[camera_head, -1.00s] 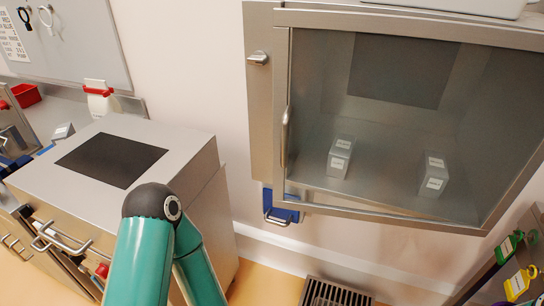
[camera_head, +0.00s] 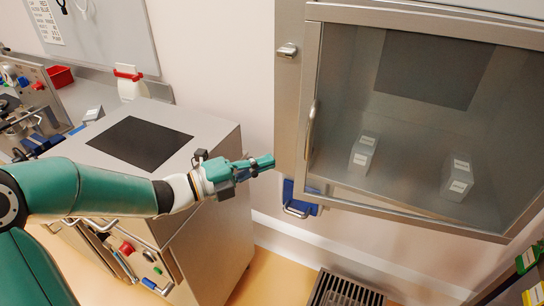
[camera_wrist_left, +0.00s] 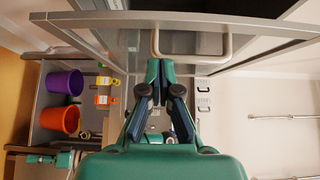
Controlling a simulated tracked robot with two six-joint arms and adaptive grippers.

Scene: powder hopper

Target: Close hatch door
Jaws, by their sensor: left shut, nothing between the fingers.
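The hatch door (camera_head: 410,212), a large clear pane in a metal frame, fills the right of the head view. It looks slightly ajar, but the gap is hard to judge. Its upright bar handle (camera_head: 311,130) is on the left side of the frame. My left gripper (camera_head: 270,162) is shut and empty, left of the door and below the handle, apart from both. In the left wrist view the fingertips (camera_wrist_left: 161,68) point towards the handle (camera_wrist_left: 192,54); I cannot tell the depth between them. My right gripper is not in view.
A metal latch (camera_head: 288,50) sits on the hatch frame. Two grey boxes (camera_head: 363,155) (camera_head: 457,178) show behind the pane. A metal cabinet (camera_head: 215,150) stands under my left arm. A blue bracket (camera_head: 300,198) is on the wall below. A floor grate (camera_head: 345,290) lies in front.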

